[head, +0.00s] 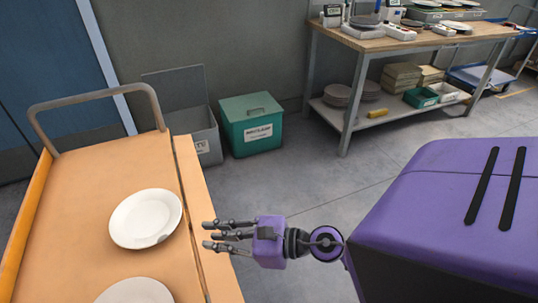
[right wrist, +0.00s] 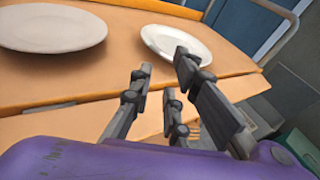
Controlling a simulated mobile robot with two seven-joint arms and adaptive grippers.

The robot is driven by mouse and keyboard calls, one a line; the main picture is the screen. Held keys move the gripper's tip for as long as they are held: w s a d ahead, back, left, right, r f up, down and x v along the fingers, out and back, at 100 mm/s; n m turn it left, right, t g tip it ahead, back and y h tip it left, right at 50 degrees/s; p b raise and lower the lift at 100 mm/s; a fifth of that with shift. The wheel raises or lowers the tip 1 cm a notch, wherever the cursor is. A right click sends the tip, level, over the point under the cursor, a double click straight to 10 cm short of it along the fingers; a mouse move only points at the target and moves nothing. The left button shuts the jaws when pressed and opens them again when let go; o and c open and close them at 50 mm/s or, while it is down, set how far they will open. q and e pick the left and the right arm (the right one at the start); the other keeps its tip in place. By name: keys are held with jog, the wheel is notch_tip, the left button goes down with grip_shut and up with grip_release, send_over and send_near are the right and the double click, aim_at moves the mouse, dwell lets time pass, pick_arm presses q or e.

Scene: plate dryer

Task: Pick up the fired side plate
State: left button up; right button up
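Two white plates lie on the orange-topped cart (head: 75,190). The farther plate (head: 146,218) shows whole, with a small dark mark at its near edge. The nearer plate (head: 135,292) is cut off by the bottom of the head view. In the right wrist view one plate (right wrist: 177,44) lies just beyond the fingers and another (right wrist: 50,28) lies to the left. I cannot tell which is the fired side plate. My right gripper (head: 212,235) is open and empty by the cart's right edge, its fingers toward the farther plate without touching it. My left gripper is out of view.
The cart's grey handle (head: 95,97) rises at its far end. A grey bin (head: 203,135) and a green lidded bin (head: 251,125) stand on the floor beyond. A workbench (head: 420,38) with stacked plates on its lower shelf stands at the back right. The floor between is clear.

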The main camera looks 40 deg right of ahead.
aim_at(185, 229)
jog(key=w+n, duration=0.1)
jog(key=n, duration=0.2)
jog(key=w+n+g+b, duration=0.1)
jog(key=n, duration=0.3)
jog(key=w+n+g+b, duration=0.1)
jog(key=n, duration=0.2)
jog(key=shift+w+a+f+n, duration=0.15)
jog(key=shift+w+a+n, duration=0.05)
jog(key=shift+a+n, duration=0.1)
jog(key=w+n, duration=0.1)
jog(key=n, duration=0.1)
jog(key=w+d+n+b, duration=0.1)
jog(key=n, duration=0.2)
jog(key=shift+w+d+h, duration=0.1)
jog(key=shift+w+h, duration=0.1)
jog(key=shift+h, duration=0.2)
jog(key=shift+w+d+r+n, duration=0.2)
jog(key=shift+w+n, duration=0.1)
jog(key=shift+n, duration=0.3)
jog(key=shift+w+a+g, duration=0.1)
jog(key=shift+w+g, duration=0.2)
jog(key=shift+w, duration=0.05)
jog(key=x, duration=0.7)
jog(key=shift+w+f, duration=0.15)
jog(key=shift+f, duration=0.1)
jog(key=shift+d, duration=0.25)
grip_shut()
